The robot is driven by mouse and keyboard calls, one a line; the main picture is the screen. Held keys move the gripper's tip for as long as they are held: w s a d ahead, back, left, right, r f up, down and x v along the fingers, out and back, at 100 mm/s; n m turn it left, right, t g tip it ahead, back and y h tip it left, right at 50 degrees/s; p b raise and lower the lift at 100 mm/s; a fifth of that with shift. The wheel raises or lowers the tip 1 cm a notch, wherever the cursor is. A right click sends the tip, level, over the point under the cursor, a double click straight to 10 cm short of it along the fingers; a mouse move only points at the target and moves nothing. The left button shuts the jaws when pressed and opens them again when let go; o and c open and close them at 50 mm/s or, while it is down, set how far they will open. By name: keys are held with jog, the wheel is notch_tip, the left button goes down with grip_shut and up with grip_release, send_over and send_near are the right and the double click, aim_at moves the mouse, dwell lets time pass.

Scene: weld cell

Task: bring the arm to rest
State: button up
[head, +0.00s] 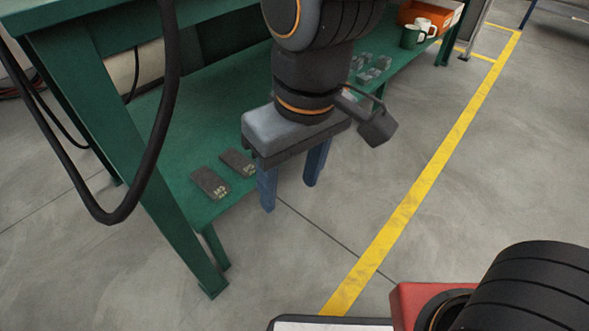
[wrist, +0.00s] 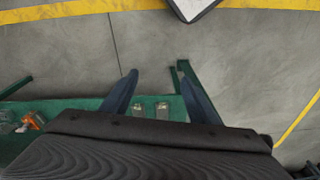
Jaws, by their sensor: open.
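My gripper (head: 290,187) hangs from the arm in the head view, its two blue fingers pointing down and spread apart with nothing between them. It is in front of the edge of the green lower shelf (head: 168,130). In the wrist view my gripper (wrist: 160,92) also shows open and empty, with floor and part of the shelf beyond the fingers. Two dark labelled blocks (head: 210,183) lie on the shelf left of the gripper. They show in the wrist view as small pale-ended blocks (wrist: 162,110) between the fingers, farther away.
A green bench leg (head: 175,220) and a hanging black cable (head: 150,180) are at left. Grey metal pieces (head: 370,68), a green mug (head: 411,37), a white mug (head: 426,27) and an orange bin (head: 440,12) stand farther back. Open floor with a yellow line (head: 420,185) lies right.

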jog(key=s, duration=0.3)
jog(key=shift+d+r+g, duration=0.25)
jog(key=shift+r+g, duration=0.05)
jog(key=shift+r, duration=0.1)
